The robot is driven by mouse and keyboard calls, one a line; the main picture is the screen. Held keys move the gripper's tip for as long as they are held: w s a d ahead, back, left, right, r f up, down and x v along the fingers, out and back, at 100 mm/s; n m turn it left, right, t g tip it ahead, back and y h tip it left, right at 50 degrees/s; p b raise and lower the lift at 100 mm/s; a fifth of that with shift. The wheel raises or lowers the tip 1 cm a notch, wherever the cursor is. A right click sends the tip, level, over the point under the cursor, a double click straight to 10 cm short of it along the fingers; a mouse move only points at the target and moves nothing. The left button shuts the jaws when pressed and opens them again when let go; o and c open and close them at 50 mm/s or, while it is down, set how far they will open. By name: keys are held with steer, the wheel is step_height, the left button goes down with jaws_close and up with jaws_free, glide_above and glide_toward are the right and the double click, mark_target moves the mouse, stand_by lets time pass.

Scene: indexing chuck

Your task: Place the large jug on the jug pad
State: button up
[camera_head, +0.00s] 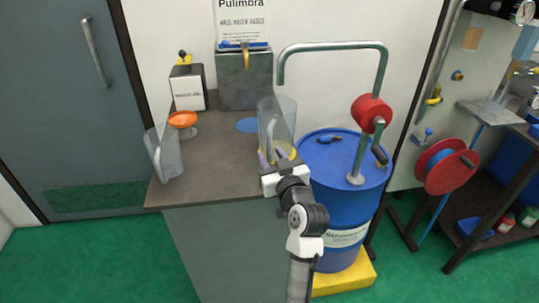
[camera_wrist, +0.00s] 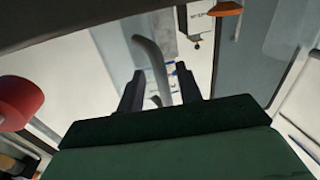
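A large clear jug (camera_head: 279,116) stands upright at the right edge of the counter, with a yellow patch (camera_head: 291,154) showing at its base. A second clear jug (camera_head: 164,156) stands at the counter's left front edge and looks smaller. A flat blue disc (camera_head: 248,125) lies on the counter left of the large jug; I cannot tell which round patch is the jug pad. My gripper (camera_head: 270,165) is at the near side of the large jug. In the wrist view, my gripper (camera_wrist: 158,85) has its fingers apart, with the grey curved handle (camera_wrist: 150,62) between them and gaps visible.
An orange dish (camera_head: 182,119) stands on the counter (camera_head: 215,180). A grey dispenser (camera_head: 243,80) with a tap and a labelled box (camera_head: 188,88) stand behind. A blue drum (camera_head: 345,205) with a pump pipe and red wheel (camera_head: 371,113) is close on the right.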

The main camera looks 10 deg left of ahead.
steer(key=b+v, duration=0.2)
steer(key=v, duration=0.8)
steer(key=shift+a, duration=0.1)
